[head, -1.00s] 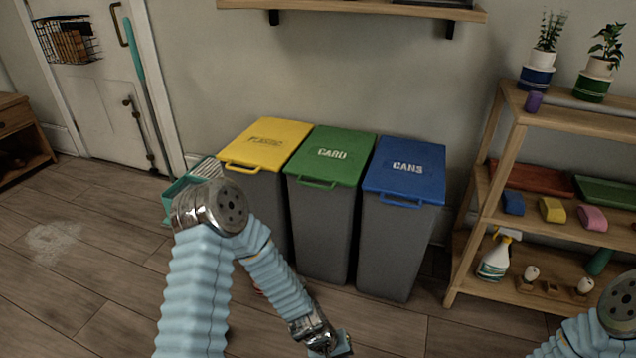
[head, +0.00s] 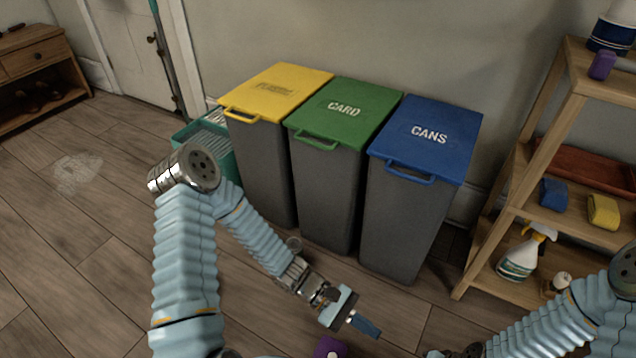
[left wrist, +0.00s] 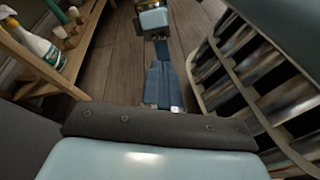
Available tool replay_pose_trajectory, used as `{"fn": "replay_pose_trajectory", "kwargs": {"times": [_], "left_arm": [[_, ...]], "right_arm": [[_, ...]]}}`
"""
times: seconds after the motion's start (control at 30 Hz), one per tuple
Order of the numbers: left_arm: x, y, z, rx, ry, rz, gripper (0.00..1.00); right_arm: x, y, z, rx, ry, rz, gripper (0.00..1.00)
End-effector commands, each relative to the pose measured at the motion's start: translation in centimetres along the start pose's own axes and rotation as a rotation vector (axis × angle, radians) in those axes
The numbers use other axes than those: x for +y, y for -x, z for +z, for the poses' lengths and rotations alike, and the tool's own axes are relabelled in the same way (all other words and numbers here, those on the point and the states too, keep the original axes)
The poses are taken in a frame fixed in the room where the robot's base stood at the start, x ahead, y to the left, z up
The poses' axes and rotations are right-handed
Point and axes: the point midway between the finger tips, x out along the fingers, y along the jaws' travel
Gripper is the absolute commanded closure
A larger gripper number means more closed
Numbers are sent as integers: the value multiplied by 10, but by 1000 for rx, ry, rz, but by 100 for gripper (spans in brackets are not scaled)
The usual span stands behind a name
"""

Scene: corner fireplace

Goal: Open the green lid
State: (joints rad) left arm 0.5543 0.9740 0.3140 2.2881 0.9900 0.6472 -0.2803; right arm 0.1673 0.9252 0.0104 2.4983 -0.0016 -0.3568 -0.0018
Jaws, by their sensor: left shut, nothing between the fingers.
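The green lid (head: 346,111), marked CARD, lies closed on the middle grey bin (head: 325,195). Its green handle (head: 316,141) sticks out at the front edge. My left gripper (head: 370,328) is low in front of the bins, below and to the right of the handle and well apart from it. Its blue fingers are together and empty; they also show in the left wrist view (left wrist: 161,86). My right gripper (left wrist: 161,48) seems to show beyond them in the left wrist view, too small to tell its jaws. The lid is not visible there.
A yellow-lidded bin (head: 275,92) stands left of the green one, a blue-lidded CANS bin (head: 428,138) right. A teal crate (head: 205,140) is at far left. A wooden shelf (head: 540,130) with a spray bottle (head: 526,252) stands right. The floor in front is partly clear.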

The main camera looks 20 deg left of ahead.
Motion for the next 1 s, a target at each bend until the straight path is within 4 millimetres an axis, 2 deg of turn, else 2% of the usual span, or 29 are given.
{"fn": "replay_pose_trajectory", "kwargs": {"times": [0.07,0.17,0.2,0.27,0.3,0.4,0.5,0.6,0.73,0.87,1.0], "left_arm": [[33,8,-1,-89,46,167,100],[91,41,0,-221,87,455,100],[117,64,-2,-276,92,601,100],[153,112,-8,-353,87,846,100],[171,148,-12,-395,71,1012,100],[193,233,-23,-457,14,1362,100],[194,289,-30,-478,-38,1587,100],[192,316,-31,-484,-68,1695,100],[200,325,-28,-484,-77,1720,100],[220,328,-21,-485,-77,1716,100],[248,334,-12,-486,-77,1714,100]], "right_arm": [[5,-13,0,0,-1,0,100],[10,-25,0,0,-1,0,100],[12,-31,0,1,-2,-1,100],[16,-40,0,1,-2,-1,100],[18,-46,0,1,-3,-1,100],[21,-54,0,0,-4,-1,100],[22,-58,0,1,-4,-1,100],[23,-59,0,1,-4,-1,100],[23,-60,-1,1,-4,-1,100],[24,-62,-1,2,-4,-1,100],[26,-66,-1,2,-5,-1,100]]}}
